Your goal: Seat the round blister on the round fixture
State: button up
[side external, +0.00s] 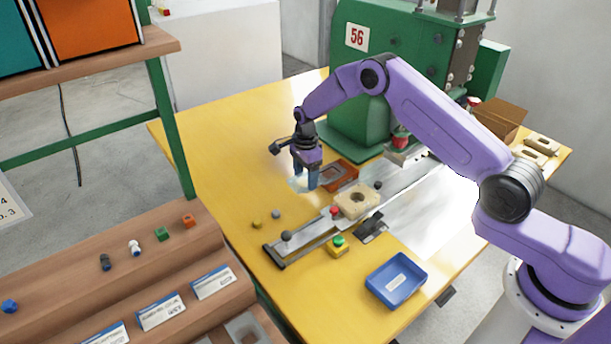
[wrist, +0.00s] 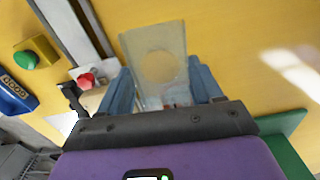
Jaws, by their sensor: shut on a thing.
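A clear, pale blister (wrist: 178,38) with a round shape in its middle stands out between my fingers in the wrist view. In the side view the blister (side external: 296,184) is a faint pale patch at my fingertips. My gripper (side external: 307,183) is shut on it, blue fingers pointing down, left of the orange tray. In the wrist view my gripper (wrist: 162,88) has one finger on each side of the blister. A cream fixture block (side external: 352,205) with a rounded recess sits on the metal slide, to the right of and nearer than my gripper. The recess looks empty.
A red knob (side external: 334,211) and a green button box (side external: 338,248) are near the fixture. A blue tray (side external: 412,289) is in front. The green press (side external: 350,125) stands behind.

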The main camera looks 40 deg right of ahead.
jog(key=shift+r, duration=0.1)
notch_tip(320, 180, up, 9)
jog(key=s+d, duration=1)
jog(key=s, duration=0.2)
notch_tip(320, 180, down, 9)
jog(key=shift+a+r+n, duration=0.15)
jog(key=shift+r+n, duration=0.05)
jog(key=shift+n, duration=0.2)
jog(key=shift+f, duration=1.4)
dwell(1.5)
